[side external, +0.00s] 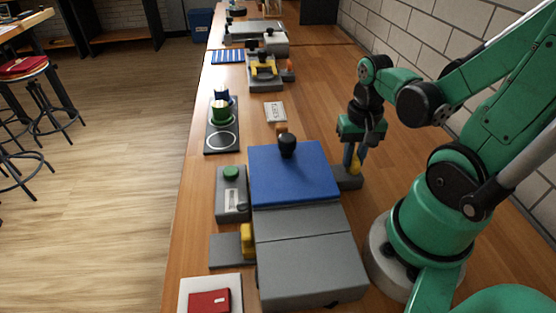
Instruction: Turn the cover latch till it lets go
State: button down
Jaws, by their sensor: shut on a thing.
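A grey box (305,262) with a blue cover (270,186) stands on the wooden bench. A black knob (287,146) sits on the cover, which lies flat. A small yellow latch (356,165) shows at the right side of the cover, above a dark grey block (348,182). My gripper (352,165) points down there and is shut on the yellow latch, which its fingers partly hide. How far the latch is turned cannot be told.
A yellow piece (247,241) stands left of the box. A grey unit with a green button (231,173), a dark tray with green and blue round pieces (222,138), and a red item on a white plate (209,301) are nearby. Bench right of my gripper is clear.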

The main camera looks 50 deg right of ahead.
aim_at(355, 155)
jog(key=c, duration=0.8)
grip_release()
jog(key=shift+r, duration=2.85)
jog(key=w+n+t, duration=0.1)
jog(key=w+n, duration=0.1)
jog(key=w, duration=0.1)
jog(key=w+a+n+t+h, duration=0.1)
jog(key=w+n+t, duration=0.1)
jog(key=w, duration=0.1)
jog(key=w+a+r+n+t, duration=0.1)
jog(key=w, duration=0.2)
jog(key=shift+r+n+t, duration=0.1)
jog(key=shift+n+t, duration=0.2)
jog(key=shift+n, duration=0.1)
jog(key=shift+w+a+r+n+t, duration=0.3)
jog(key=shift+a+n, duration=0.1)
jog(key=shift+a, duration=0.25)
jog(key=shift+w+a+r+n+t, duration=0.2)
jog(key=shift+w+a+n+t, duration=0.15)
jog(key=shift+a, duration=0.25)
jog(key=a, duration=0.1)
jog(key=a+r+n+t, duration=0.1)
jog(key=a, duration=0.1)
jog(key=a+n+y, duration=0.1)
jog(key=a, duration=0.1)
jog(key=shift+s+a+r, duration=0.1)
jog(key=shift+a+r, duration=0.05)
jog(key=shift+r, duration=0.1)
